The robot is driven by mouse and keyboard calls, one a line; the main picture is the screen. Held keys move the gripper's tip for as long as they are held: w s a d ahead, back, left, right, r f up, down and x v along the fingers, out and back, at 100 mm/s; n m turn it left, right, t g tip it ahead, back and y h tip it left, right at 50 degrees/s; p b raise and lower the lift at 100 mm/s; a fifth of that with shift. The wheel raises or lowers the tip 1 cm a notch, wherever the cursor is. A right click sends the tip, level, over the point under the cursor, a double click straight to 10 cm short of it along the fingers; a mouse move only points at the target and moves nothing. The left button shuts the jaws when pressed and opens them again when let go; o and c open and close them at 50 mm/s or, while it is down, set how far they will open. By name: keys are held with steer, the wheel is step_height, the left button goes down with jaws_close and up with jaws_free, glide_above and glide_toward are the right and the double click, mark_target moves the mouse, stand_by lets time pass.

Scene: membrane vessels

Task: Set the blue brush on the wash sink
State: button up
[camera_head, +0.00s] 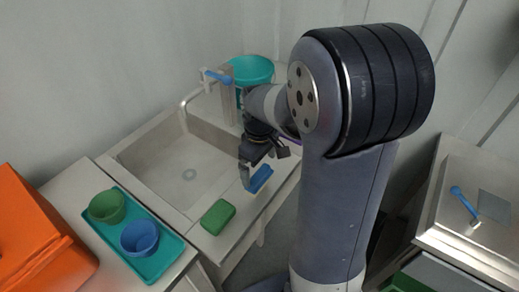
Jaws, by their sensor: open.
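A blue block-like thing (261,179), which I take for the blue brush, is at the right part of the front rim of the wash sink (230,235). My gripper (250,176) is open and points down right beside it, at its left. One finger overlaps the blue thing in the picture. I cannot tell whether they touch, or whether the blue thing rests fully on the rim. The sink has a grey basin with a drain and a tap with a blue lever (217,77). My arm hides the sink's right back part.
A green block (218,217) lies on the sink's front rim. To the left, a teal tray (160,263) holds a green cup (107,206) and a blue cup (139,238), near an orange box (35,235). A teal bucket (252,70) stands behind. Another metal unit (470,245) is at right.

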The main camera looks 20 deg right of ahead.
mark_target(259, 173)
step_height(259, 173, up, 7)
steer(key=shift+f, duration=0.2)
steer(key=shift+c, duration=0.2)
stand_by(1.2)
